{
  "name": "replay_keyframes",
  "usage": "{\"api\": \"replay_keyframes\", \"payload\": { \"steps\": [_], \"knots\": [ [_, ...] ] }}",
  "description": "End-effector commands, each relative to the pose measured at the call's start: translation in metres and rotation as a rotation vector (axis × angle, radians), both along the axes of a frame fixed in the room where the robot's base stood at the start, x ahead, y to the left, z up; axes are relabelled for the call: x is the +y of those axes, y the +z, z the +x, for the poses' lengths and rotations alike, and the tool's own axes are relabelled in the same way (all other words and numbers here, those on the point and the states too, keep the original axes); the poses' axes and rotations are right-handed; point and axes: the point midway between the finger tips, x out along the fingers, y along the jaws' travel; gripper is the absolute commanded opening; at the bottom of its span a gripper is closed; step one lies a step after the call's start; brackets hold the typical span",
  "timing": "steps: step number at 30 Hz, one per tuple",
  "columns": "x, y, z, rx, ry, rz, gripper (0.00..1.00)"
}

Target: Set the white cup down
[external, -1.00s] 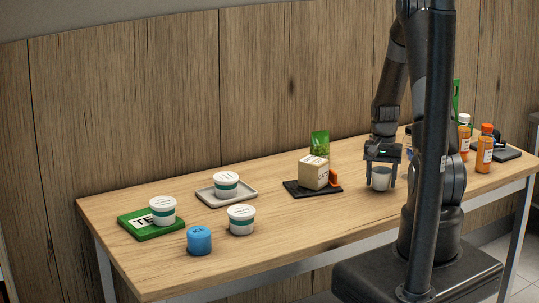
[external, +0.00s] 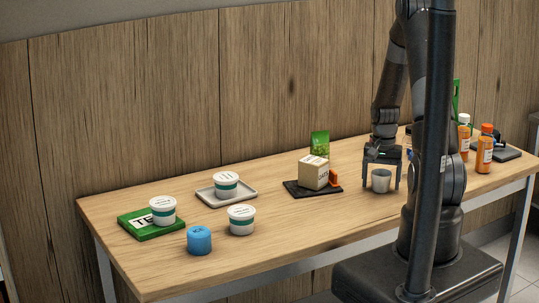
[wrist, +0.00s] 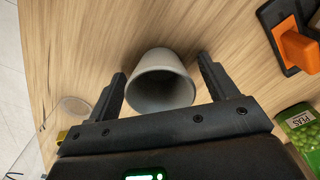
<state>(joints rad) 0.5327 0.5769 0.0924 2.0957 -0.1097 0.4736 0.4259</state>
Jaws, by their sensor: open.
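The white cup (external: 381,180) stands upright on the wooden table, to the right of the black tray in the external view. My gripper (external: 382,187) is open around it, with one finger on each side. In the wrist view the cup (wrist: 161,80) sits between the two spread fingers of my gripper (wrist: 160,80), with gaps visible on both sides. The cup's open rim faces the camera, and its inside looks empty.
A black tray (external: 291,189) with a cardboard box (external: 313,173) and an orange item (external: 334,178) is to the left. Orange bottles (external: 485,151) stand to the right. Several tubs and a blue jar (external: 199,240) are at far left. Bare table (external: 290,225) lies between.

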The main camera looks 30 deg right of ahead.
Motion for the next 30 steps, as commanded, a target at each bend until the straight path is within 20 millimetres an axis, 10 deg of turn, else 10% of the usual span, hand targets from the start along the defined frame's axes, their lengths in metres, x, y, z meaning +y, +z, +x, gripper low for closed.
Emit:
{"api": "replay_keyframes", "payload": {
  "steps": [23,30],
  "knots": [
    [0.0,0.119,0.0,-0.001,0.001,-0.001,0.78],
    [0.028,0.162,-0.006,-0.047,0.084,-0.032,0.78]
  ]
}}
